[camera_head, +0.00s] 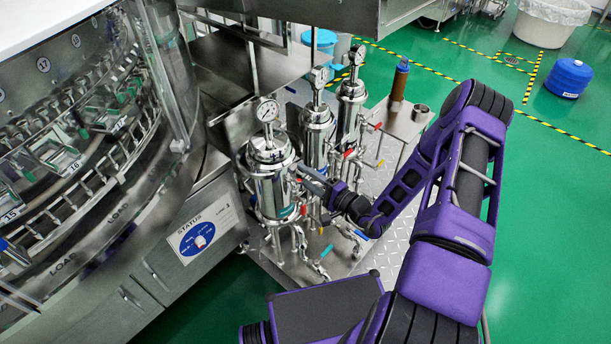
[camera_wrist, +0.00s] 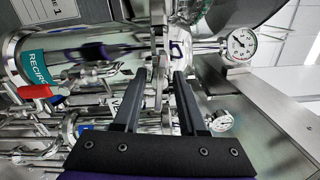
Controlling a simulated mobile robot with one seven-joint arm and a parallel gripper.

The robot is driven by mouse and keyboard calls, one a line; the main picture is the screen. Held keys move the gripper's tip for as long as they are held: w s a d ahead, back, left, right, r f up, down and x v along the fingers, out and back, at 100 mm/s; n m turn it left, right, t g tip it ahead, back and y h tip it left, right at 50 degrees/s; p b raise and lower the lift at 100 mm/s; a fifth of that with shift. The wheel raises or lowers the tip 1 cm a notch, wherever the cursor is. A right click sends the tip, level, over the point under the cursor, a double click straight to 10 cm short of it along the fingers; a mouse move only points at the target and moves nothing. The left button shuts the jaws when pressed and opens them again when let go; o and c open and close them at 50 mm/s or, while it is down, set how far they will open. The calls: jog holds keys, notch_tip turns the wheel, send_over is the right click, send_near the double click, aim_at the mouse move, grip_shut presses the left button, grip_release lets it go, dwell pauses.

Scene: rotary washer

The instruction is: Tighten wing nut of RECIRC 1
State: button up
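The nearest steel filter housing (camera_head: 272,192) stands upright at the front of a row of three in the head view. A teal label reading "RECIRC" (camera_wrist: 38,66) is on a steel housing (camera_wrist: 75,45) that lies sideways in the wrist view; I cannot read its number. My gripper (camera_wrist: 160,74) has its two dark fingers apart. Narrow metal parts (camera_wrist: 163,82) show in and beyond the gap; I cannot tell whether they are the wing nut, or whether the fingers touch them. In the head view my gripper (camera_head: 306,178) is at the housing's right side, its fingertips hard to make out.
A pressure gauge (camera_head: 267,110) tops the nearest housing. Two similar housings (camera_head: 317,130) (camera_head: 350,105) stand close behind. Valves with red and blue handles (camera_head: 327,250) crowd the skid below. The washer (camera_head: 90,150) is on the left.

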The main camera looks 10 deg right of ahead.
grip_shut()
